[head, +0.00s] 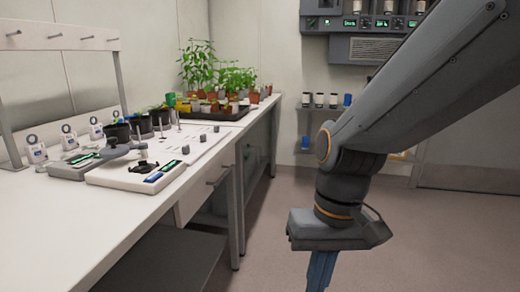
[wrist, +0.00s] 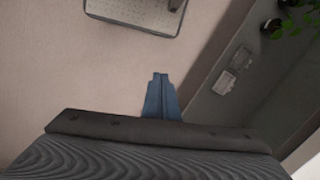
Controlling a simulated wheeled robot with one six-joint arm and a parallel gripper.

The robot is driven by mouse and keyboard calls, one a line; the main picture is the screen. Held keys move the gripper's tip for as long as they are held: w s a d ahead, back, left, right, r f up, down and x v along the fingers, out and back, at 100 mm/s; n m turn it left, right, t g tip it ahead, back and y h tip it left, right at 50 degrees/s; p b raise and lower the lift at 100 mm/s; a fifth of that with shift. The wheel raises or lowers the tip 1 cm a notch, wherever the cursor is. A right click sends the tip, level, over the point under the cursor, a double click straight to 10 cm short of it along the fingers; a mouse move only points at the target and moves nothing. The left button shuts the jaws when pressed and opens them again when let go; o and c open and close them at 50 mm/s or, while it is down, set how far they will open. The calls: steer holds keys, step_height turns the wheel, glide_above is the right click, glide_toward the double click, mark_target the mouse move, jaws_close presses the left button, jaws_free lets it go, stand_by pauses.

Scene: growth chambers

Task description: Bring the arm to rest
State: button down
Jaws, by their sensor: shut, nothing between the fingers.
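My arm comes in from the upper right in the head view and bends down at the wrist. My gripper (head: 321,272) hangs pointing down over open floor, to the right of the bench. Its blue fingers run off the bottom edge of the head view. In the wrist view the blue fingertips (wrist: 160,76) lie close together with nothing between them, above the floor.
A long white bench (head: 85,225) on the left carries instruments, a white mat (head: 197,148) and potted plants (head: 205,70). A wall shelf (head: 318,108) with small pots stands behind my arm. Floor (head: 275,225) beside the bench is clear.

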steer(key=d+r+m+h+p, duration=0.1)
steer(key=d+r+p, duration=0.7)
steer(key=p, duration=0.7)
steer(key=shift+s+d+t, duration=0.15)
steer(key=shift+d+t, duration=0.25)
steer(key=shift+d, duration=0.45)
steer(key=shift+r, duration=0.1)
